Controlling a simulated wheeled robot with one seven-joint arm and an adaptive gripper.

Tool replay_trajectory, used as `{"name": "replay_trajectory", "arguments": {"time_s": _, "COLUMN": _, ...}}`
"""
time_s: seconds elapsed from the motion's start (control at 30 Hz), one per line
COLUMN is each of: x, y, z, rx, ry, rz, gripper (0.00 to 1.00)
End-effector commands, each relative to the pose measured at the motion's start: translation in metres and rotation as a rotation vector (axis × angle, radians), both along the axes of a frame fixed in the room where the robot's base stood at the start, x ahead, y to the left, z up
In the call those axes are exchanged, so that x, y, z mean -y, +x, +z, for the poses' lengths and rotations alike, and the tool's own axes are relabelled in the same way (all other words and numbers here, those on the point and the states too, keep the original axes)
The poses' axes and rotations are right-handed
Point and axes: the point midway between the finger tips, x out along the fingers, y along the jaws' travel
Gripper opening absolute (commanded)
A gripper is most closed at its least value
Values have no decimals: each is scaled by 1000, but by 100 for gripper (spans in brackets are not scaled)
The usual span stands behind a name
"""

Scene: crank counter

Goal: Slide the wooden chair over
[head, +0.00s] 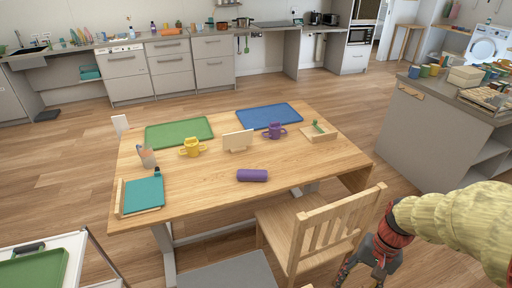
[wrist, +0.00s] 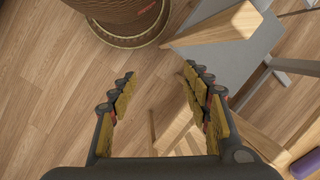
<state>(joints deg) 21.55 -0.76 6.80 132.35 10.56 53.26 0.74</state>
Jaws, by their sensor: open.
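The wooden chair (head: 322,226) stands at the near right side of the wooden table, its light slatted back facing me and its seat partly by the table edge. My gripper (head: 362,272) is low at the bottom right of the head view, just right of the chair back. In the wrist view my gripper (wrist: 158,78) is open with nothing between its fingers. Pale wooden slats (wrist: 172,130) show beyond and below the right finger; they look like part of the chair. I see no clear contact. The chair's lower legs are partly cut off by the frame.
The table (head: 200,195) holds trays, mugs, a purple roll (head: 252,176) and a teal book. A grey seat or panel (head: 222,272) is left of the chair. A grey counter (head: 437,125) stands at right. Open wooden floor lies between table and counter.

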Motion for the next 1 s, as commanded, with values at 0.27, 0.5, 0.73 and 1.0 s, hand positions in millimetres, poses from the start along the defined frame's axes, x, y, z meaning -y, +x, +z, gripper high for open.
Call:
{"name": "replay_trajectory", "arguments": {"time_s": 0.27, "x": -14, "y": -16, "z": 79, "rx": 213, "ry": -175, "rz": 219, "gripper": 48}}
{"name": "replay_trajectory", "arguments": {"time_s": 0.5, "x": -37, "y": -32, "z": 142, "rx": 408, "ry": -271, "rz": 344, "gripper": 48}}
{"name": "replay_trajectory", "arguments": {"time_s": 0.73, "x": -64, "y": -39, "z": 199, "rx": 599, "ry": -303, "rz": 415, "gripper": 48}}
{"name": "replay_trajectory", "arguments": {"time_s": 1.0, "x": -80, "y": -43, "z": 216, "rx": 657, "ry": -297, "rz": 465, "gripper": 48}}
